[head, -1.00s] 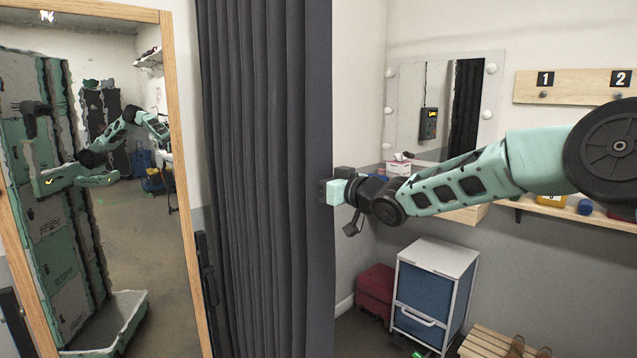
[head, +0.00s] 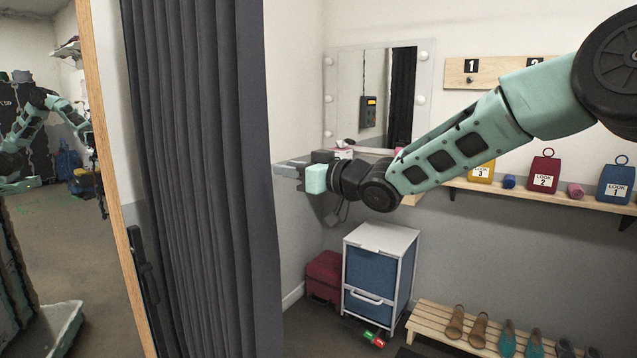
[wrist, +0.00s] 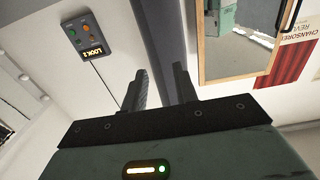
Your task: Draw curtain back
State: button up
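The dark grey curtain (head: 205,180) hangs in folds left of centre in the head view, between the tall mirror and the dressing nook. My gripper (head: 282,169) is at its right edge, fingers pointing left. The fingertips appear right beside that edge; I cannot tell whether they touch it. In the wrist view my gripper (wrist: 160,88) has its fingers apart, with a gap between them. A grey-blue strip that looks like the curtain (wrist: 165,45) seen edge-on runs up behind the gap. Nothing is clearly clamped.
The wood-framed mirror (head: 107,180) stands left of the curtain. A white drawer unit (head: 380,275), a red box (head: 324,277) and a shoe bench (head: 430,326) stand below my arm. A wall panel labelled LOOK 2 (wrist: 89,40) shows in the wrist view.

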jog(key=b+v, duration=0.1)
jog(key=v, duration=0.6)
jog(key=s+d+f+m+g+h, duration=0.1)
jog(key=s+f+m+g+h, duration=0.15)
jog(key=s+f+h, duration=0.8)
jog(key=s+d+f+g+h, duration=0.1)
jog(key=s+d+f+g, duration=0.1)
jog(key=s, duration=0.7)
jog(key=s+d+f+g+h, duration=0.1)
jog(key=s+d+f+g, duration=0.2)
jog(key=s, duration=0.7)
jog(key=s+d+f+g+h, duration=0.1)
jog(key=s+d+f+g, duration=0.2)
jog(key=s+d, duration=0.3)
jog(key=s+f, duration=0.1)
jog(key=s, duration=0.3)
jog(key=shift+f+m, duration=0.3)
jog(key=shift+m, duration=0.05)
jog(key=shift+a+h, duration=0.15)
jog(key=shift+h, duration=0.1)
